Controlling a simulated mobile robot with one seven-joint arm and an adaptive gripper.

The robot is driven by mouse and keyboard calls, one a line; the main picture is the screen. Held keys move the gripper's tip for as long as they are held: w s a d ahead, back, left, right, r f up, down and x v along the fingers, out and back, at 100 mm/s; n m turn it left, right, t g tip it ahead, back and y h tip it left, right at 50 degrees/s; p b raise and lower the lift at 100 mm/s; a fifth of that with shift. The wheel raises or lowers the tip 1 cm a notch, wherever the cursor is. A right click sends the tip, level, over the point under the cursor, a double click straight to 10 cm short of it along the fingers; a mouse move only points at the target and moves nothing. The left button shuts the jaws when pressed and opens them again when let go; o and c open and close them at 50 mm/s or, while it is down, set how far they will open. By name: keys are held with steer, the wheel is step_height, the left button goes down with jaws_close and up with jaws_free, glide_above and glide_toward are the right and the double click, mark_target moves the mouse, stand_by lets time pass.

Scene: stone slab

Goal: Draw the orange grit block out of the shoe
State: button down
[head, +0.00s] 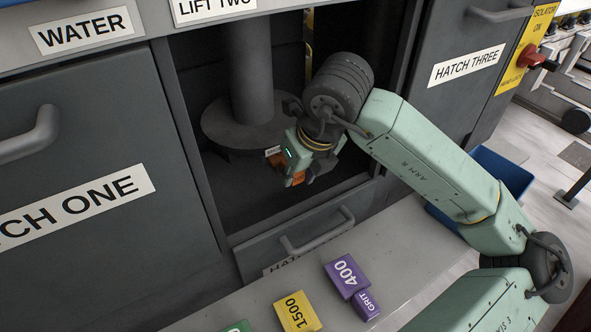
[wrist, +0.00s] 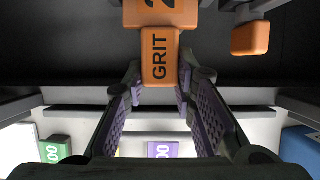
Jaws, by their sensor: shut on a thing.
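The orange grit block (head: 298,178) is inside the open hatch bay in the head view, at the front right of the round grey disc under the column (head: 220,122). In the wrist view the orange grit block (wrist: 160,58) reads GRIT, and its wider far part bears part of a 2. My gripper (head: 300,176) is shut on the block's narrow near end, with a finger on each side in the wrist view (wrist: 160,88). The shoe is not clearly distinguishable; a small white label shows beside the block at the disc's edge. The block's far end is cut off in the wrist view.
Purple 400 (head: 346,276) and yellow 1500 (head: 297,311) blocks and a partly seen green block lie on the pale ledge in front. A drawer handle (head: 318,232) juts below the opening. A blue bin (head: 500,172) stands right. Another orange piece (wrist: 250,38) shows in the wrist view.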

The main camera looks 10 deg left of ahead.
steer(key=shift+s+d+b, duration=0.3)
steer(key=shift+s+d, duration=0.15)
steer(key=shift+s+d, duration=0.1)
steer(key=c, duration=1.2)
jaws_free()
steer(key=shift+c, duration=0.2)
